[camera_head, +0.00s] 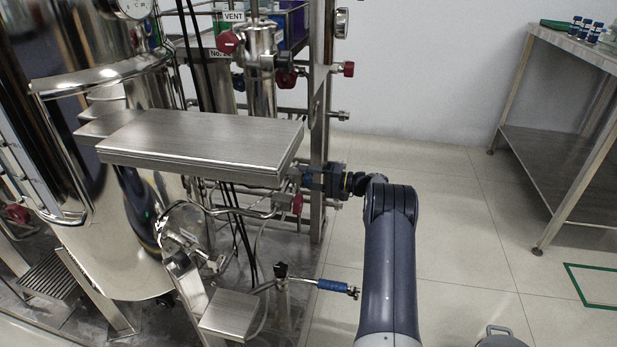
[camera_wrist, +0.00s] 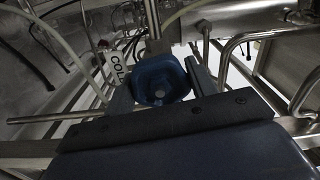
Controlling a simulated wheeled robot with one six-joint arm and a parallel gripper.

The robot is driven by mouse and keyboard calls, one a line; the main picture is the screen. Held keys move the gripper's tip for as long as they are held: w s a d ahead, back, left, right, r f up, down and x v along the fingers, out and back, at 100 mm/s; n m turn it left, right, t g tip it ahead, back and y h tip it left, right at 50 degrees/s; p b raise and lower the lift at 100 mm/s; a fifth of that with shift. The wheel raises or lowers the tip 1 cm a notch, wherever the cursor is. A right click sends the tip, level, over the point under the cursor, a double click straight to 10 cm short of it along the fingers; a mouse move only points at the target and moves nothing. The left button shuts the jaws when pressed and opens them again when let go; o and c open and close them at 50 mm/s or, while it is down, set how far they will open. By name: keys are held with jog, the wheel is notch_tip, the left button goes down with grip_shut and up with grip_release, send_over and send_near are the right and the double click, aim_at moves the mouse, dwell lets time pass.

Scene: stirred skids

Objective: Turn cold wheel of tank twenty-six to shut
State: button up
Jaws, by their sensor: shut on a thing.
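The blue cold wheel (camera_wrist: 158,79) sits between the two fingers of my gripper (camera_wrist: 162,86) in the wrist view.
A red wheel (camera_head: 297,203) is just below my gripper. A blue-handled lever (camera_head: 332,286) sticks out lower down. The steel box (camera_head: 200,140) and skid post (camera_head: 320,100) stand close by. A steel bench (camera_head: 560,150) is at right, with clear floor between.

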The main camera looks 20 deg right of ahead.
jog(key=m+p, duration=0.1)
jog(key=m, duration=0.4)
jog(key=shift+m, duration=0.3)
jog(key=m+p, duration=0.1)
jog(key=m, duration=0.3)
jog(key=shift+m, duration=0.3)
jog(key=m+p, duration=0.1)
jog(key=m, duration=0.4)
jog(key=m+p, duration=0.1)
jog(key=m, duration=0.3)
jog(key=shift+m, duration=0.3)
jog(key=shift+f, duration=0.1)
jog(key=o, duration=1)
jog(key=shift+c, duration=0.2)
jog(key=shift+d, duration=0.1)
